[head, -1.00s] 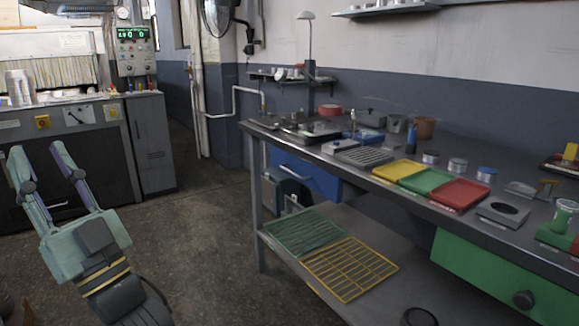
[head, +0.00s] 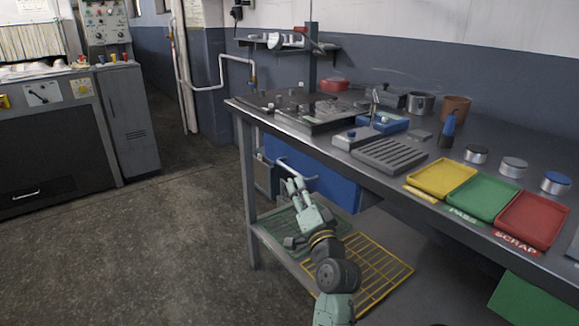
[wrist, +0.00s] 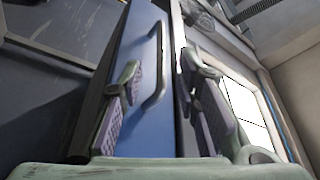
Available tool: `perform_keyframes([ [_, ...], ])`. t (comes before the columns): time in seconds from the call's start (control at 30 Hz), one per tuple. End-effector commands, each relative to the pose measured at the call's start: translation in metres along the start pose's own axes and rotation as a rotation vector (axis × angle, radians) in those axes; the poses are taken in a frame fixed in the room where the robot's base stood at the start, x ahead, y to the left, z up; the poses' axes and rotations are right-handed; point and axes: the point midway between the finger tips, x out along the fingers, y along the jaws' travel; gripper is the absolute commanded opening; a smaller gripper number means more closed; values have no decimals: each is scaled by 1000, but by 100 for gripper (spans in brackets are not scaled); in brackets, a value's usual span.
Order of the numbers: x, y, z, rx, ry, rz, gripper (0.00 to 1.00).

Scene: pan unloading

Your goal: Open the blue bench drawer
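The blue drawer (head: 335,184) hangs under the left end of the bench and looks closed. Its pale bar handle (head: 284,168) runs across the front, just beyond my gripper (head: 292,184). In the wrist view, the blue front (wrist: 137,40) fills the middle, with the dark-looking handle (wrist: 158,75) on it. My gripper (wrist: 162,75) is open and empty, one finger on each side of the handle in this view. I cannot tell whether a finger touches the handle or how much depth remains between them.
The bench top (head: 395,180) carries a yellow tray (head: 441,178), a green tray (head: 484,198) and a red tray (head: 533,220). A yellow rack (head: 375,262) and a green rack (head: 270,228) lie on the lower shelf. A bench leg (head: 248,200) stands left of my gripper. The floor further left is clear.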

Motion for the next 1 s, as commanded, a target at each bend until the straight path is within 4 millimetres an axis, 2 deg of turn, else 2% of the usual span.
perform_keyframes([
  [0.2, 44, -4, -1, -3, -2, -2, 30],
  [0.43, 79, -3, -1, -5, 0, -2, 30],
  [0.6, 90, -2, 0, -4, -1, -1, 30],
  [0.87, 91, -2, 1, -4, 0, -1, 30],
  [1.0, 91, -2, 0, -4, 0, -1, 22],
])
